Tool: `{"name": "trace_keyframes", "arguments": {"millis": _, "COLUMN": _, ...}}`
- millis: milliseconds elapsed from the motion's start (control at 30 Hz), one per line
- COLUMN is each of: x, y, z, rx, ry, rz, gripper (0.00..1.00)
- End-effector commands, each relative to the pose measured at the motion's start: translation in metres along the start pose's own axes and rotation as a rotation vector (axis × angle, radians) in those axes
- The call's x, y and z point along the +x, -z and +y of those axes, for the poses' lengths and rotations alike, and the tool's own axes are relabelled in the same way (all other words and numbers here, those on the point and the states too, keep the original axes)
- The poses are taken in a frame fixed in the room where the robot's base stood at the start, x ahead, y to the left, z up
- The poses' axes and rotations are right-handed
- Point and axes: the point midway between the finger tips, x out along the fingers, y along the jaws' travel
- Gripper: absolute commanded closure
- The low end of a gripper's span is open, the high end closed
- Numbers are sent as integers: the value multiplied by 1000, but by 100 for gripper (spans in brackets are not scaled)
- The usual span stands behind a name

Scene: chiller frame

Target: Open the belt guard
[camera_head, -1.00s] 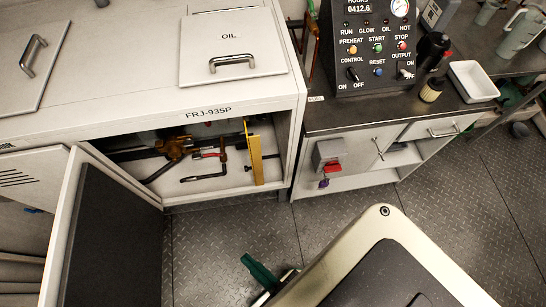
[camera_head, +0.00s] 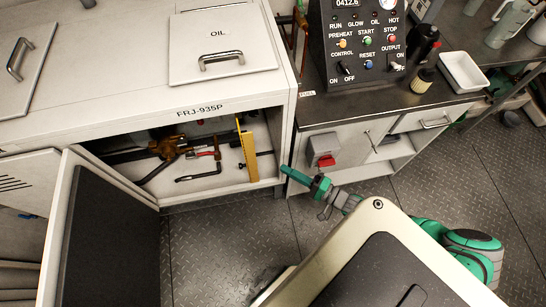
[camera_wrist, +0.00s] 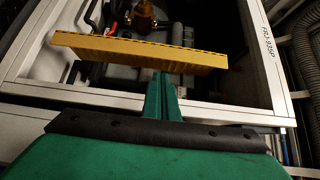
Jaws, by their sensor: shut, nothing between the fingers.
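The yellow plate that I take for the belt guard (camera_head: 248,153) stands on edge at the right side of the open cabinet bay. In the wrist view the yellow plate (camera_wrist: 140,51) lies across the opening, with a dark striped upper edge. My green gripper (camera_head: 286,171) is just outside the bay, to the right of the plate. In the wrist view its fingertips (camera_wrist: 162,77) are shut together and empty, just below the plate with a small gap. The plate's hinge or latch cannot be made out.
The cabinet (camera_head: 150,108) has its door (camera_head: 106,235) swung open at the left. Brass and black piping (camera_head: 166,146) lies inside the bay. The bay's white frame edge (camera_wrist: 100,98) passes beneath my fingers. A side bench with a red switch (camera_head: 326,161) stands at the right.

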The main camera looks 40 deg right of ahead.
Motion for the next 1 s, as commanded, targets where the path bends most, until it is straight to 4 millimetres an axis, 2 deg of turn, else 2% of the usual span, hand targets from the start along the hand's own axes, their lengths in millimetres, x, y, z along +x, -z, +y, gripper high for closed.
{"name": "trace_keyframes", "arguments": {"millis": 600, "x": 84, "y": 2, "z": 0, "rx": 2, "ry": -1, "rz": 6, "gripper": 100}}
{"name": "trace_keyframes", "arguments": {"millis": 800, "x": 96, "y": 1, "z": 0, "rx": 2, "ry": -1, "rz": 3, "gripper": 100}}
{"name": "trace_keyframes", "arguments": {"millis": 1000, "x": 96, "y": 0, "z": 0, "rx": 1, "ry": -1, "rz": 2, "gripper": 100}}
